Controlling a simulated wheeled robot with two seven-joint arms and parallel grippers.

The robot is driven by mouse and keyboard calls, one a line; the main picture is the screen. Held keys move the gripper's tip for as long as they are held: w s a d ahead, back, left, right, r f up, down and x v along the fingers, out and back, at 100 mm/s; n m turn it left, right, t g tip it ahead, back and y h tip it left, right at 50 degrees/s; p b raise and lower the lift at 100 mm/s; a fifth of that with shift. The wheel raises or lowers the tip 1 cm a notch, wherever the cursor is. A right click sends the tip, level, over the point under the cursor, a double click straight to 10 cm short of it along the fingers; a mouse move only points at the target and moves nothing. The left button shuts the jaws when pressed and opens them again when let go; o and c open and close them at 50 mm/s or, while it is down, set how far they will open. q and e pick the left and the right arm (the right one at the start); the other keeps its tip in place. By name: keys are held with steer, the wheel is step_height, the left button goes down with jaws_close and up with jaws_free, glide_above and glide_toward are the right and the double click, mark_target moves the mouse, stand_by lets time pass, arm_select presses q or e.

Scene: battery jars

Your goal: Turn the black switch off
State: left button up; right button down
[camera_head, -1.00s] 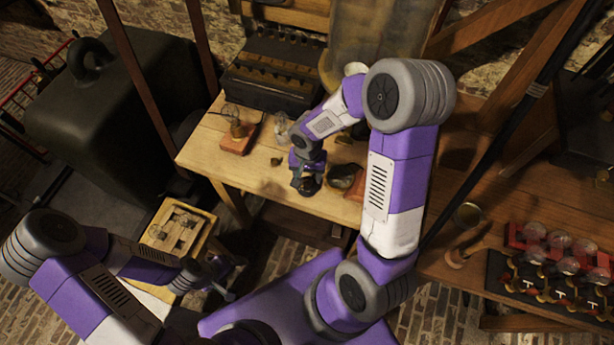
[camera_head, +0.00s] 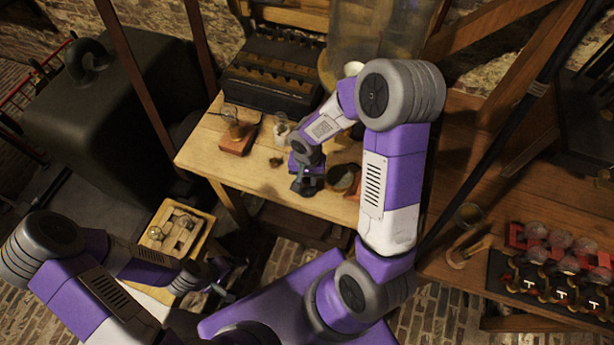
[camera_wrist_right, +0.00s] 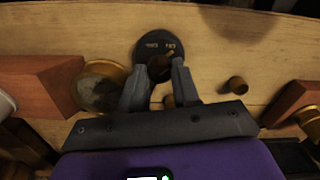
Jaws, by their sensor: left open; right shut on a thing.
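The black switch (camera_wrist_right: 152,44) is a round black disc with pale lettering, on the wooden table, in the right wrist view. A dark brown knob (camera_wrist_right: 160,67) stands on it. My right gripper (camera_wrist_right: 160,76) is shut on this knob, with a finger on each side. The lettering is too small to read surely. In the head view my right gripper (camera_head: 306,186) is low over the front of the table and hides the switch. My left gripper (camera_head: 222,292) is open and empty, beside a small wooden stand at lower left, away from the switch.
A red-brown block with a glass bulb (camera_head: 238,136) is on the table's left. A dark battery case (camera_head: 272,80) stands behind. Several glass bulbs (camera_head: 560,240) stand at right.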

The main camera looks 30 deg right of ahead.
steer(key=n, duration=0.3)
steer(key=shift+n+b, duration=0.35)
steer(key=shift+n, duration=0.05)
steer(key=n, duration=0.4)
steer(key=shift+n, duration=0.3)
steer(key=n, duration=0.4)
steer(key=shift+n+p, duration=0.75)
steer(key=shift+n, duration=1.95)
steer(key=c, duration=0.8)
jaws_free()
